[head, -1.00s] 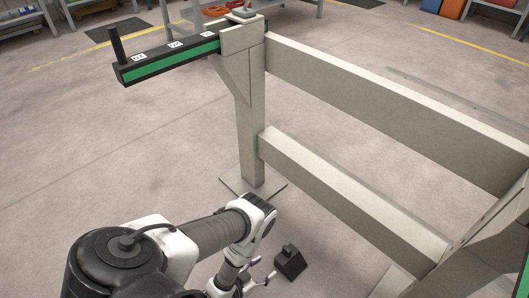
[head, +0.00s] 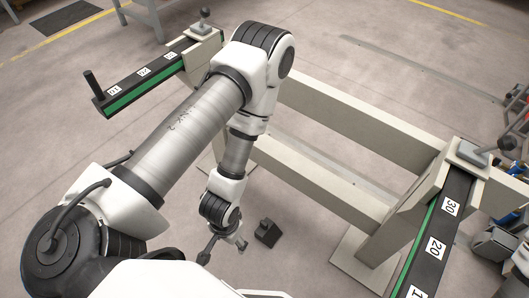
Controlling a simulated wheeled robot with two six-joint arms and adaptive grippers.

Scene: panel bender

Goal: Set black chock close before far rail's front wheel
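The black chock (head: 267,233) lies on the floor beside the grey frame. My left gripper (head: 224,251) hangs just left of it, above the floor, with its fingers spread and nothing visible between them. The gripper appears apart from the chock. One rail with a green stripe and number labels (head: 147,73) stands at the upper left; another such rail (head: 432,240) is at the lower right. I cannot make out a wheel on either rail. My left arm hides part of the frame and the floor below it. My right gripper is not in view.
The frame's long beams (head: 350,122) run between the two rail supports. A footplate (head: 352,262) rests on the floor to the right of the chock. A grey boxy object (head: 495,243) is at the right edge. Floor left of the upper-left rail is clear.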

